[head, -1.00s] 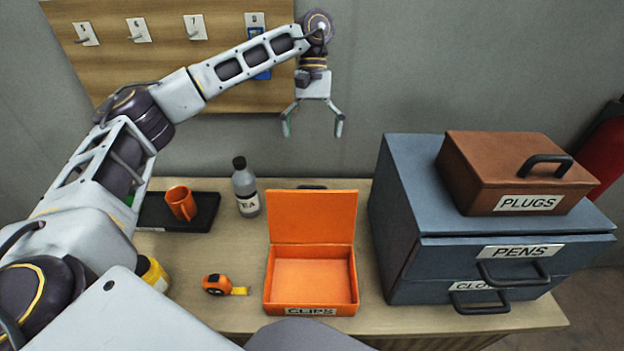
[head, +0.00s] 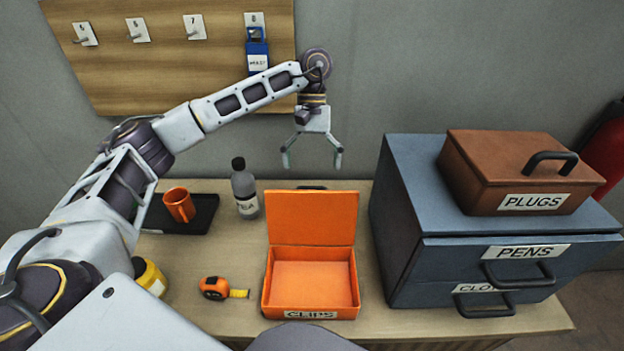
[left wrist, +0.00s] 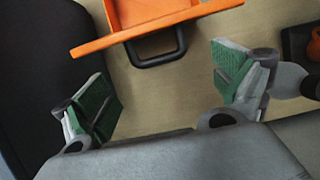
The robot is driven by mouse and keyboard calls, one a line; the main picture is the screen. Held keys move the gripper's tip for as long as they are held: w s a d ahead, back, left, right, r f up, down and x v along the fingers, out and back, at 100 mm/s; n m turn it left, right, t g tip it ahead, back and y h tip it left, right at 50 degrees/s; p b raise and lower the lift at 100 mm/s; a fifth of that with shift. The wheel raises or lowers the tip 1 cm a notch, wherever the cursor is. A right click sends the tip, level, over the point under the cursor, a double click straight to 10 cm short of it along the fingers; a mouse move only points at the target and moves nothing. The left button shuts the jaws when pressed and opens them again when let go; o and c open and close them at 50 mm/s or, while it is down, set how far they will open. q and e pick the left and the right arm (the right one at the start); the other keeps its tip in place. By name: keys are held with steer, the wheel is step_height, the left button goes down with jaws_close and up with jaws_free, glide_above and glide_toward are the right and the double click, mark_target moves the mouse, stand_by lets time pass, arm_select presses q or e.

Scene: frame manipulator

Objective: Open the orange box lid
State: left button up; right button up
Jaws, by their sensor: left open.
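The orange box (head: 311,287) stands on the table with a label reading CLIPS on its front. Its lid (head: 311,218) stands upright at the back, and the empty inside shows. My left gripper (head: 312,160) is open and empty, above and behind the raised lid, pointing down. In the left wrist view the gripper (left wrist: 165,105) has its green-padded fingers spread wide. The lid's edge (left wrist: 150,32) and its dark handle (left wrist: 158,52) show beyond and between the fingers, apart from them. My right gripper does not show.
The blue drawer cabinet (head: 400,220) with a brown PLUGS box (head: 500,165) stands to the right. A hook board (head: 160,70) hangs behind.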

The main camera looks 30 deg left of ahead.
arm_select(q)
steer(key=shift+x, duration=2.05)
